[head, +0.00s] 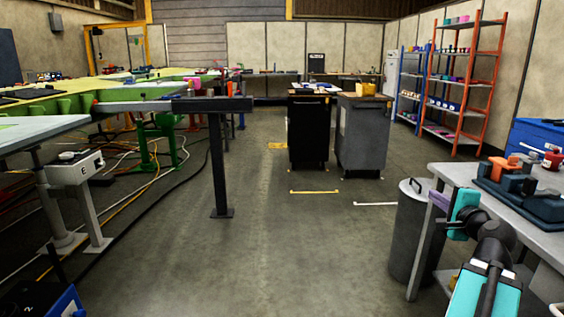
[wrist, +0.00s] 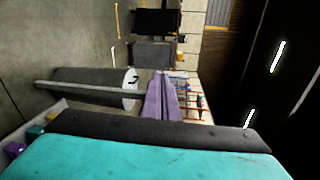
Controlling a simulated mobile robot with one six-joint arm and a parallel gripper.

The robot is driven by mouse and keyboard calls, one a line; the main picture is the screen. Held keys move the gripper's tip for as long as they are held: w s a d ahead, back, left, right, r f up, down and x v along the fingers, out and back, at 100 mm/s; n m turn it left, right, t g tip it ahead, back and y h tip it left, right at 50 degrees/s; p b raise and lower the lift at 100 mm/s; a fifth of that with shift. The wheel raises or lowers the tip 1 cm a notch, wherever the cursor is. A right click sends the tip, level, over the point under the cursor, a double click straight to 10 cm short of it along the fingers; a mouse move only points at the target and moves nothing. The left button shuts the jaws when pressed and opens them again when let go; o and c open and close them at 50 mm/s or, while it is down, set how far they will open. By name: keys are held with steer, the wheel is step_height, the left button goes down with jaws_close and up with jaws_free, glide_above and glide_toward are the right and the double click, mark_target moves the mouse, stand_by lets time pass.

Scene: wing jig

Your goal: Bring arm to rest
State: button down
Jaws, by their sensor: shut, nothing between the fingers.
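My arm shows at the lower right of the head view, in teal and black, beside the grey workbench (head: 455,180). My gripper appears apart from the bench and the bin, though the exact gap is hard to tell.
A grey lidded bin (head: 412,235) stands by the bench; it also shows in the sideways wrist view (wrist: 90,88). A fixture with orange parts (head: 520,190) sits on the bench. Black (head: 309,130) and grey (head: 362,135) cabinets stand ahead. The middle floor is clear; cables lie left.

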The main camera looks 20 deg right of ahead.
steer(key=w+a+f+n+g+y+p, duration=0.25)
steer(key=w+a+f+y+p, duration=0.4)
steer(key=w+a+f, duration=1)
steer(key=a+f+n+g+y+p, duration=0.2)
steer(key=a+f+n+p, duration=0.15)
steer(key=a+f, duration=0.6)
steer(key=a+f+n+g+y+p, duration=0.2)
steer(key=a+f+g+p, duration=0.15)
steer(key=a, duration=1.05)
steer(key=s+a+f+n+g+p, duration=0.65)
steer(key=s+a+f, duration=0.75)
steer(key=s+a, duration=0.4)
steer(key=s+a+f+n+g+h+p, duration=0.1)
steer(key=s+f+n+g+h+p, duration=0.25)
steer(key=s, duration=0.95)
steer(key=s+d+f+n+g, duration=0.1)
steer(key=s+d+n+g, duration=0.1)
steer(key=s+d+n, duration=0.3)
steer(key=shift+s+n+h, duration=0.25)
steer(key=shift+n+h, duration=0.05)
steer(key=shift+n, duration=0.1)
